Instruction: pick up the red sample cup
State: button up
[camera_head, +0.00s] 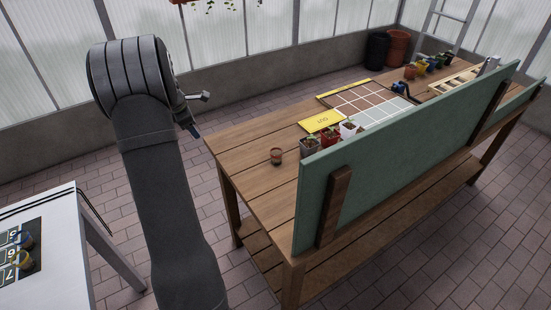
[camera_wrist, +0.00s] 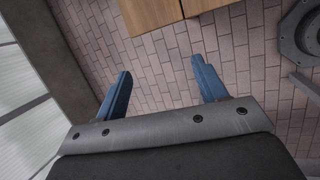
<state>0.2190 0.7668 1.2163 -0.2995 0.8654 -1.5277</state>
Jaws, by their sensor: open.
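A small reddish-brown cup (camera_head: 276,156) stands alone near the left end of the wooden bench (camera_head: 250,185). A brighter red pot (camera_head: 330,135) with a plant stands farther back, between two paler pots, partly hidden by the green board. I cannot tell for certain which of these is the red sample cup. My gripper (camera_head: 194,127) hangs in the air left of the bench, apart from both. In the wrist view my gripper (camera_wrist: 160,68) is open and empty, its blue fingers spread over brick floor, with the bench edge (camera_wrist: 155,14) ahead. No cup shows there.
A green board (camera_head: 400,140) rises along the bench's near side. A yellow sign (camera_head: 321,121) and a gridded tray (camera_head: 340,95) lie on the bench, with several pots at its far end. A white table (camera_head: 60,280) with numbered squares and small pots is at lower left.

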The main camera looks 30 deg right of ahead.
jog(key=s+d+r+m, duration=0.3)
jog(key=s+d+m, duration=0.8)
jog(key=m, duration=1.8)
send_near(276, 152)
jog(key=x, duration=0.5)
jog(key=s+x, duration=0.1)
jog(key=x, duration=0.2)
jog(key=shift+a+f, duration=0.15)
jog(key=shift+f, duration=0.05)
jog(key=c, duration=1)
jog(key=shift+r, duration=0.1)
jog(key=shift+c, duration=0.2)
